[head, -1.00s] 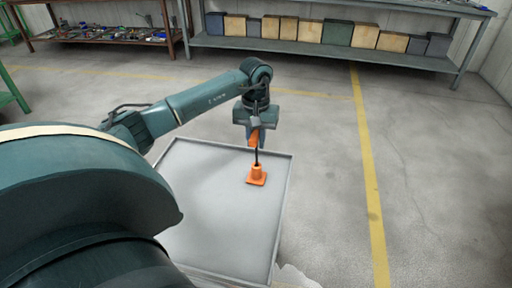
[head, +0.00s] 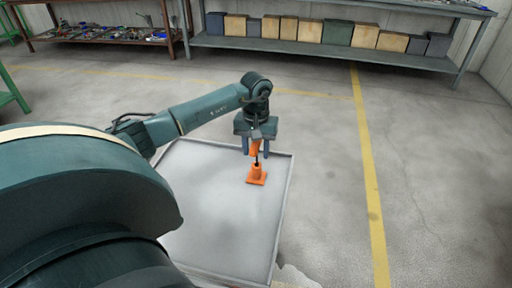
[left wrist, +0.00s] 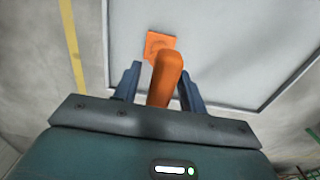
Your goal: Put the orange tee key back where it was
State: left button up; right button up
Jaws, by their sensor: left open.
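The orange tee key has an orange handle (head: 255,147) and a dark shaft that runs down to the top of a small orange screw jack (head: 257,176). The jack stands on the grey tray-like table top. My left gripper (head: 256,150) is open above the jack, with one finger on each side of the handle. In the left wrist view the handle (left wrist: 166,76) lies between the two spread fingers, with gaps beside it. The jack's square base (left wrist: 158,42) shows beyond it. How deep the shaft sits in the jack is hidden. My right gripper is out of view.
The grey table top (head: 215,215) has a raised rim and is otherwise bare. A shelf (head: 330,55) with several boxes stands at the back. A bench (head: 95,40) with small parts stands at the back left. The floor to the right is clear.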

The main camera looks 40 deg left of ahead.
pick_arm(q)
notch_tip(320, 180, up, 12)
jog(key=shift+r, duration=0.15)
dwell(0.4)
dwell(0.5)
